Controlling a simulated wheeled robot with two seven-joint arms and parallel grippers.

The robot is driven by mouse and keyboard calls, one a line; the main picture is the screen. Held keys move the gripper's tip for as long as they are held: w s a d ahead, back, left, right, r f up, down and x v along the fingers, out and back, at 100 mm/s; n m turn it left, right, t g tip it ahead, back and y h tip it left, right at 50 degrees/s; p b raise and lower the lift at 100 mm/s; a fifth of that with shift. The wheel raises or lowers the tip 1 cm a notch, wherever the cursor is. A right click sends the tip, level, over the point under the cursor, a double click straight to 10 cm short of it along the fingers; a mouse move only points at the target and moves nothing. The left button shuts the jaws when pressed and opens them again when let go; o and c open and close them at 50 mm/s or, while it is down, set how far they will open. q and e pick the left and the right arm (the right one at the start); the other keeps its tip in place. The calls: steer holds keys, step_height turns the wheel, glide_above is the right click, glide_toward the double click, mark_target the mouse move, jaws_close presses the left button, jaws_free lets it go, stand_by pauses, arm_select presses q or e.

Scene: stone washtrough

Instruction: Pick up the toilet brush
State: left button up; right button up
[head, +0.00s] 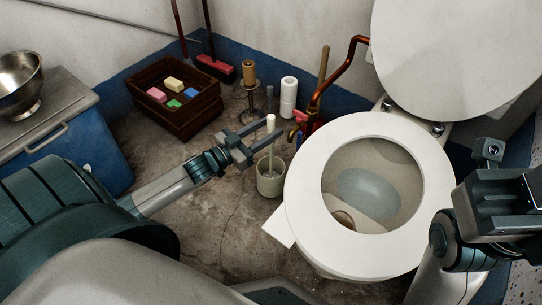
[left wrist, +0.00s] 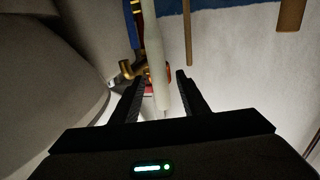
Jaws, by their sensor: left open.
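The toilet brush (head: 270,123) stands upright in a pale round holder (head: 270,184) on the floor, just left of the toilet. Its white handle sticks up; its head is hidden inside the holder. My left gripper (head: 268,134) is open at the handle, above the holder, with its fingers pointing toward the toilet. In the left wrist view the pale handle (left wrist: 157,55) shows between the two open fingers (left wrist: 160,80). I cannot tell whether either finger touches it. Part of my right arm and its gripper (head: 489,150) is at the right edge, over the toilet's side; its jaws are unclear.
The white toilet (head: 306,184), lid raised, stands close right of the holder. A wooden crate (head: 177,118) of coloured blocks stands back left. The floor left of the holder is clear.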

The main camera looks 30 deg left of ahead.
arm_select(q)
steer(key=shift+w+d, duration=0.25)
steer(key=shift+w, duration=0.45)
steer(key=shift+r, duration=0.1)
jaws_close()
